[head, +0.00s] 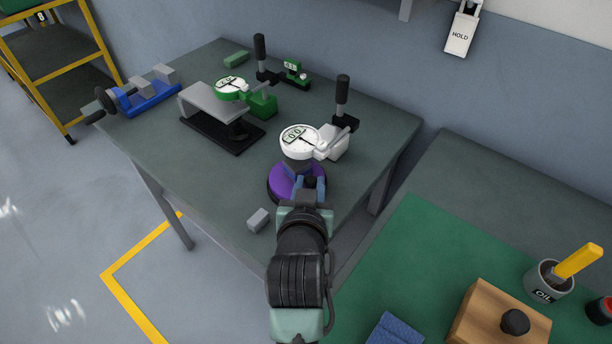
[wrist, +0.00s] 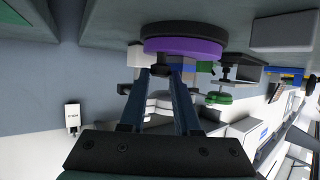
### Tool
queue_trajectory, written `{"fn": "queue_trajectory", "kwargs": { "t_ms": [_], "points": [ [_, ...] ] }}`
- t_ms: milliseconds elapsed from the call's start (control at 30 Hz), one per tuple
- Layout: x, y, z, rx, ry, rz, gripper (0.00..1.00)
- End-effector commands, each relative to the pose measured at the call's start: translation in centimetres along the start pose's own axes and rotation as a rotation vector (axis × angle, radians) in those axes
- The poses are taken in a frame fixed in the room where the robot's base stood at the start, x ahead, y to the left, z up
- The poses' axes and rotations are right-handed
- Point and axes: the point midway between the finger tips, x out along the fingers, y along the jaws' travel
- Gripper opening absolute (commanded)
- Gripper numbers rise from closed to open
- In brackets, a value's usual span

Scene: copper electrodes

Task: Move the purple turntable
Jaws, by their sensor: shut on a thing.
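The purple turntable (head: 284,180) is a purple disc on a dark round base, near the front corner of the grey-green table. In the wrist view the turntable (wrist: 190,47) shows upside down. My gripper (head: 311,184) is at its near right side, with its fingers shut around a small dark knob (wrist: 160,70) at the disc. A blue-grey block (wrist: 184,66) sits on the disc, partly hidden by a finger. A white dial gauge (head: 299,141) stands just behind, its face seeming to overhang the block; any contact is unclear.
The white gauge's stand (head: 340,122) is close behind the turntable. A loose grey block (head: 258,219) lies at front left. A grey plate on a black base (head: 220,134), green gauge (head: 232,86) and blue vise (head: 150,96) stand farther left. Bare tabletop (head: 210,180) lies left of the turntable.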

Motion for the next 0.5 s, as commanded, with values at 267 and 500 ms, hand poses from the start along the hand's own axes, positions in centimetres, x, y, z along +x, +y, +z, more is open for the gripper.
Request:
{"fn": "queue_trajectory", "kwargs": {
  "t_ms": [267,500],
  "points": [
    [0.36,0.76,-0.02,-0.044,-0.009,-0.115,0.0],
    [0.61,1.01,0.01,-0.074,-0.004,-0.184,0.0]
  ]
}}
